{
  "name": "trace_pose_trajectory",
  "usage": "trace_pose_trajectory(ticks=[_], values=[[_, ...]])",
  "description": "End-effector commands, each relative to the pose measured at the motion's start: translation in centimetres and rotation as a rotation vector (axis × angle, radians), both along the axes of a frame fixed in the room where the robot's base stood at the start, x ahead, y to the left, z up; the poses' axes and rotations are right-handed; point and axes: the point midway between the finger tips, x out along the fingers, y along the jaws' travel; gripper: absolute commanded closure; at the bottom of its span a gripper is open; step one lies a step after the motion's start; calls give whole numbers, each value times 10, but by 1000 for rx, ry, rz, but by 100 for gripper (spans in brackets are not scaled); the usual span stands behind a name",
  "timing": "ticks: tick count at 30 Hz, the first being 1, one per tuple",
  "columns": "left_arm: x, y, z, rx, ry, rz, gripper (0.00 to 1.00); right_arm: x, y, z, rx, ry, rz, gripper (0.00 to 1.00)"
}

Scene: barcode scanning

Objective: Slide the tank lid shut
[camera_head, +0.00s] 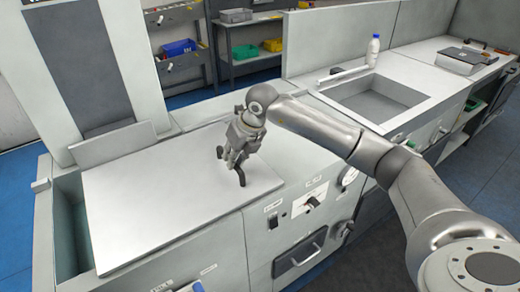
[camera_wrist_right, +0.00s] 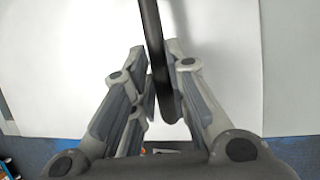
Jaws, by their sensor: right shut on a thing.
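The tank lid (camera_head: 160,195) is a flat light-grey panel lying on the tank in the head view. A dark opening (camera_head: 70,225) of the tank shows along the lid's left edge. A black handle (camera_head: 240,174) stands on the lid near its right side. My right gripper (camera_head: 229,165) is at the handle, its fingers around it. In the right wrist view the handle (camera_wrist_right: 157,65) runs between the fingers of the gripper (camera_wrist_right: 163,95), with the pale lid (camera_wrist_right: 225,65) behind. My left gripper is not in view.
A raised panel (camera_head: 110,142) stands behind the lid. To the right are a sink basin (camera_head: 380,105), a white bottle (camera_head: 373,50) and a grey device (camera_head: 465,58) on the counter. Shelves with coloured bins (camera_head: 180,47) stand at the back.

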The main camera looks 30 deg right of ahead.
Motion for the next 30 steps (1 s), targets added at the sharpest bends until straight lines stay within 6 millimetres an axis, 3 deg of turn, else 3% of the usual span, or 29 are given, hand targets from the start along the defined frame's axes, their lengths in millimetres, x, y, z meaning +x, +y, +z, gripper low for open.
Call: trace_pose_trajectory(ticks=[1, 3, 12, 19, 30], values=[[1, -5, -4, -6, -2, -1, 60, 1, 20, 1, 6, -11, 9, 100], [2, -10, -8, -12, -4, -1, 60, -1, 42, 1, 7, -12, 8, 100], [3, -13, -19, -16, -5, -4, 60, -6, 106, 1, 6, -14, 0, 100], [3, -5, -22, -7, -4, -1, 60, -6, 125, 2, 4, -14, -5, 100], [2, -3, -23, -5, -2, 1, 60, -7, 130, 3, 7, -15, -5, 100]])
